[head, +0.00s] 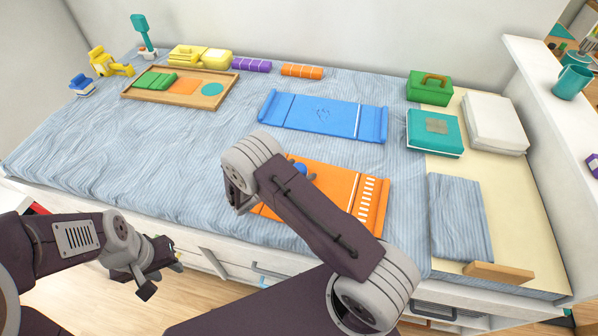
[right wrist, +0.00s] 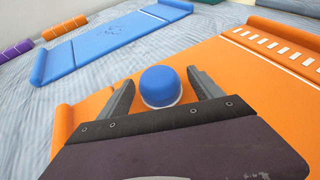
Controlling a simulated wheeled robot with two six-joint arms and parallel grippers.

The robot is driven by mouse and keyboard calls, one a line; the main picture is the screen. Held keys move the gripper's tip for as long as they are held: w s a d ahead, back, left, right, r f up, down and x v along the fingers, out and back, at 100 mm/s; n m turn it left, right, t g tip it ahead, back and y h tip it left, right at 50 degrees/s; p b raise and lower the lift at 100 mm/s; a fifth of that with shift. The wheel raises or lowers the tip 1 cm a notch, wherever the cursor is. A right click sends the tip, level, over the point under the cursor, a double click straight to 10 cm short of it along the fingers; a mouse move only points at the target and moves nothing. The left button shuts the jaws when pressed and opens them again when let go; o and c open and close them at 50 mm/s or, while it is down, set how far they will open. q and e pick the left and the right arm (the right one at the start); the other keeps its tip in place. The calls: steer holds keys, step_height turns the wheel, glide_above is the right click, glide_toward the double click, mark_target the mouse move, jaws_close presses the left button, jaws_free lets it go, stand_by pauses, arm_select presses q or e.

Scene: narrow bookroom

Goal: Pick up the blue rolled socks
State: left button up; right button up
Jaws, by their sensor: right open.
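The blue rolled socks (head: 300,170) lie as a small round blue bundle on the orange mat (head: 340,185). In the head view my right arm partly hides them. In the right wrist view the blue rolled socks (right wrist: 160,86) show whole, with a pale lower edge. My right gripper (right wrist: 162,79) is open, with one finger on each side of the socks; I cannot tell whether either finger touches them. My left gripper (head: 162,278) is low at the left, over the floor in front of the bed, away from the socks; its opening is unclear.
A blue mat (head: 325,118) lies behind the orange one. A wooden tray (head: 215,98) with coloured pieces is at the back left. A teal box (head: 433,133), green case (head: 430,88) and folded striped cloth (head: 460,215) are at right. The bed's left middle is clear.

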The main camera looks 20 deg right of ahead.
mark_target(299, 166)
steer(key=shift+w+d+f, duration=0.1)
steer(key=shift+d, duration=0.05)
steer(key=c, duration=1.4)
steer(key=shift+r, duration=0.2)
steer(key=shift+r, duration=0.3)
step_height(299, 166, up, 3)
steer(key=shift+r+p, duration=0.1)
steer(key=shift+p, duration=0.25)
steer(key=d+r, duration=0.2)
steer(key=d, duration=0.1)
steer(key=s+d+r, duration=0.1)
steer(key=d+r, duration=0.1)
steer(key=d, duration=0.2)
steer(key=d+r, duration=0.3)
steer(key=d, duration=0.1)
steer(key=shift+s+d, duration=0.25)
steer(key=shift+s, duration=0.15)
